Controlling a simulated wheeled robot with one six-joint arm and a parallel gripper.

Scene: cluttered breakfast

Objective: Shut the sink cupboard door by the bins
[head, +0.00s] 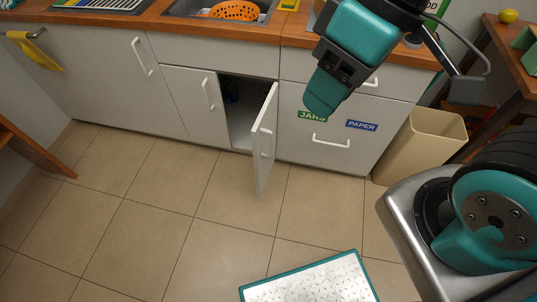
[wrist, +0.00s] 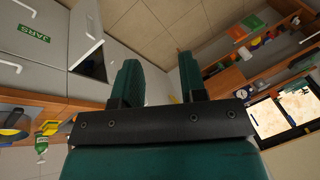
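The sink cupboard door (head: 265,138) is white with a white handle and stands open, swung out from the cabinet below the sink (head: 262,8). The dark cupboard interior (head: 238,110) shows to its left, and a dark opening (wrist: 88,62) shows in the wrist view. A beige bin (head: 425,145) stands at the right end of the cabinets. My gripper (head: 320,106) is above and to the right of the door in the head view, in front of the drawer fronts, apart from the door. In the wrist view its two teal fingers (wrist: 158,60) are spread with nothing between them.
A drawer front labelled JARS (head: 312,116) and PAPER (head: 361,126) is right of the door. A white patterned board with a teal edge (head: 310,280) is low in the foreground. The tiled floor (head: 215,215) before the door is clear. A wooden table (head: 510,45) stands right.

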